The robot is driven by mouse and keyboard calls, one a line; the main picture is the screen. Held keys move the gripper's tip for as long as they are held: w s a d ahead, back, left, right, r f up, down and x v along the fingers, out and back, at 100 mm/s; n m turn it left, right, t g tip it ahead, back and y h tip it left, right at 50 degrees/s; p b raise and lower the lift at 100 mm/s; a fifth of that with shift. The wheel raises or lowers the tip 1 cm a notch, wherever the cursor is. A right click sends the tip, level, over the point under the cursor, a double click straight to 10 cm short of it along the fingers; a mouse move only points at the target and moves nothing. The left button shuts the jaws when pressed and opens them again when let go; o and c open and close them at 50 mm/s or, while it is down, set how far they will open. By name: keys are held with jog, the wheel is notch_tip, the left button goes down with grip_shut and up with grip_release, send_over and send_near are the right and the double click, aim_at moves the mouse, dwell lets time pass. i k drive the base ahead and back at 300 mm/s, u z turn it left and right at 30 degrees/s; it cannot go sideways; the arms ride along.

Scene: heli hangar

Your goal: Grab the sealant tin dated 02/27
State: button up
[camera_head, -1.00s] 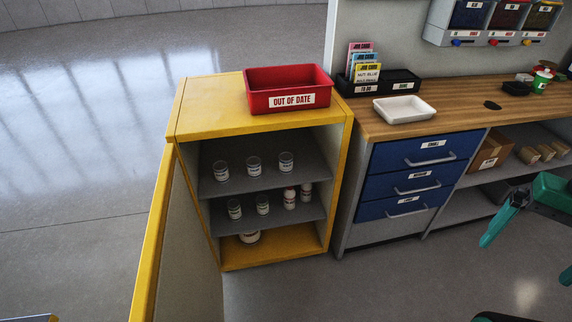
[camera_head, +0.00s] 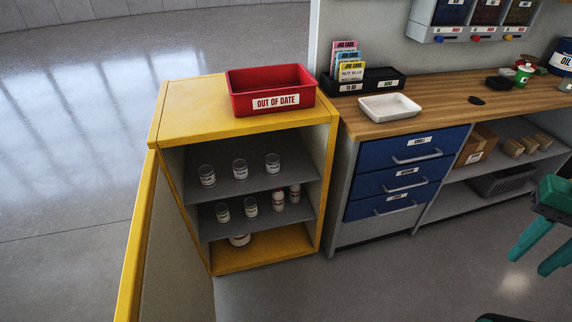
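Several small tins stand in the open yellow cabinet (camera_head: 168,112). Three are on the upper shelf: a left tin (camera_head: 207,176), a middle tin (camera_head: 240,169) and a right tin (camera_head: 273,163). Two similar tins (camera_head: 223,212) (camera_head: 250,206) stand at the left of the lower shelf. Their labels are too small to read, so I cannot tell which is dated 02/27. My gripper (camera_head: 532,258) is at the far right, with its green fingers apart and nothing between them. It is well away from the cabinet.
The open yellow door (camera_head: 140,235) juts forward at left. A red bin (camera_head: 272,90) is on top. The workbench (camera_head: 440,97) stands right; the floor in front is clear.

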aim_at(273, 163)
jog(key=z, duration=0.9)
jog(key=k, duration=1.7)
jog(key=u, duration=0.5)
jog(key=i, duration=1.65)
